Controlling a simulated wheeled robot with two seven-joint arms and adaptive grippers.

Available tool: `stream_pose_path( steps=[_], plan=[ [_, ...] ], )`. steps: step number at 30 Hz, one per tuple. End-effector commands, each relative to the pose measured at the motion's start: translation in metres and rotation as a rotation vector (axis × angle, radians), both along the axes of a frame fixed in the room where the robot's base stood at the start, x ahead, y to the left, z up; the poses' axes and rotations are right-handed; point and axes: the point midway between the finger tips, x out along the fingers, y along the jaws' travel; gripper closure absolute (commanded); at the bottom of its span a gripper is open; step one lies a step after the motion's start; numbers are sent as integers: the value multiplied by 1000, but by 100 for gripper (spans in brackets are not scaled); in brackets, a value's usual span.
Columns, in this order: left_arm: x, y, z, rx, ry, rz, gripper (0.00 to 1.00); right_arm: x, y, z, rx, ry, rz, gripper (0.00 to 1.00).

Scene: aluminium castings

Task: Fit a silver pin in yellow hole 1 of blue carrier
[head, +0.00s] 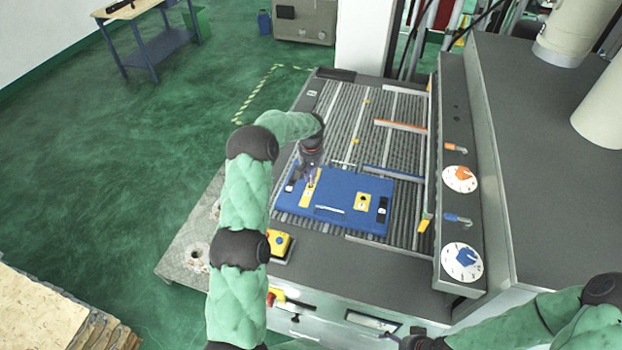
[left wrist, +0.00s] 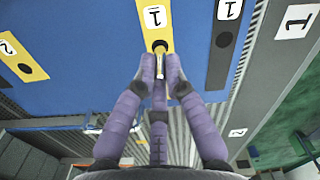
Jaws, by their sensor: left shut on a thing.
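The blue carrier (head: 345,188) lies flat on the ribbed bed, and its blue top fills much of the left wrist view (left wrist: 80,75). A yellow strip with label 1 (left wrist: 153,18) has a dark round hole, yellow hole 1 (left wrist: 159,46). My left gripper (head: 310,181) is over this strip, its purple fingers (left wrist: 160,78) shut on a thin silver pin (left wrist: 160,64). The pin's far end is at the hole; I cannot tell whether it has entered. My right gripper (head: 414,341) is at the bottom edge, away from the carrier, its fingers unclear.
A yellow plate with label 2 (left wrist: 14,44) and a black plate with label 1 (left wrist: 225,35) are also on the carrier. A yellow box (head: 279,243) sits at the machine's front left. A grey panel with dials (head: 460,179) rises along the bed's right side.

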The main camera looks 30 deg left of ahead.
Motion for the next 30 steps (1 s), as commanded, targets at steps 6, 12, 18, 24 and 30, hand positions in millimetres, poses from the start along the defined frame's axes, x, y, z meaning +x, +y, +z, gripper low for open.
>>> stream_pose_path(
  steps=[6, 12, 18, 24, 30],
  plan=[
    [0, 0, -18, 0, -1, 1, 100, 0, 0, 4, 0, 0, 0, 0],
    [-1, 0, -19, 0, 0, 0, 100, 0, 0, 3, 0, 0, 0, 0],
    [-1, -1, -22, -1, 1, 0, 68, 0, 0, 0, 0, 0, 0, 0],
    [-1, 0, -21, 0, 0, 0, 64, 0, 0, 0, 0, 0, 0, 0],
    [-1, 0, -19, 0, 0, 0, 64, 0, 0, 2, 0, 0, 0, 0]
  ],
)
